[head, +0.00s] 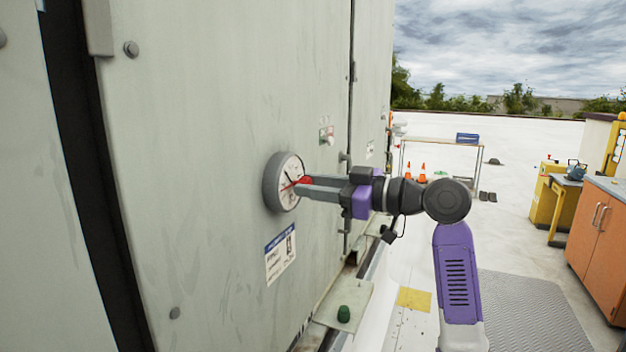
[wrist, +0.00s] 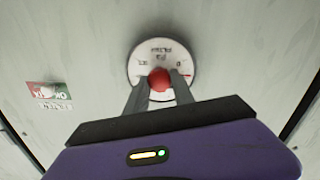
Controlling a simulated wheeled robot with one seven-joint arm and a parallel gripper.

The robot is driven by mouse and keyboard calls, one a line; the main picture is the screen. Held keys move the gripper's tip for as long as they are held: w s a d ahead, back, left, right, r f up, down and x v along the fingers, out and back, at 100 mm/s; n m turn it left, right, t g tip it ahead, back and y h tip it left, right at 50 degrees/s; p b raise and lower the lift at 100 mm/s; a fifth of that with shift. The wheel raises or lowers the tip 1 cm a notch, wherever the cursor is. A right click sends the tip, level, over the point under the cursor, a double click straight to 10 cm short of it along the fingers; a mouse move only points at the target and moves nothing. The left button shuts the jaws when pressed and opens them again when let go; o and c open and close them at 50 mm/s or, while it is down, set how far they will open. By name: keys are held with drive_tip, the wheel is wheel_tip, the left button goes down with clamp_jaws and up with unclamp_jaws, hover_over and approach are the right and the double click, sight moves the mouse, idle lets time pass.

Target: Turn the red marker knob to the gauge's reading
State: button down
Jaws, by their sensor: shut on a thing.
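The round gauge (head: 286,170) with a grey rim and white dial is mounted on the pale cabinet panel in the head view. A black needle shows on its dial, and a red marker pointer lies across the lower part. The red marker knob (wrist: 159,79) sits at the dial's centre in the wrist view, between my fingertips. My gripper (head: 303,187) is shut on this knob, reaching in from the right. The wrist view also shows my gripper (wrist: 159,86) with one finger on each side of the knob. The fingers hide part of the dial; the exact reading is too small to tell.
An orange cabinet (head: 600,240) stands far right.

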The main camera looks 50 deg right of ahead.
drive_tip(key=shift+d+m+p, duration=0.1)
drive_tip(key=shift+m+p, duration=3.1)
drive_tip(key=shift+m, duration=1.1)
drive_tip(key=shift+f, duration=0.1)
drive_tip(key=c, duration=1.1)
unclamp_jaws()
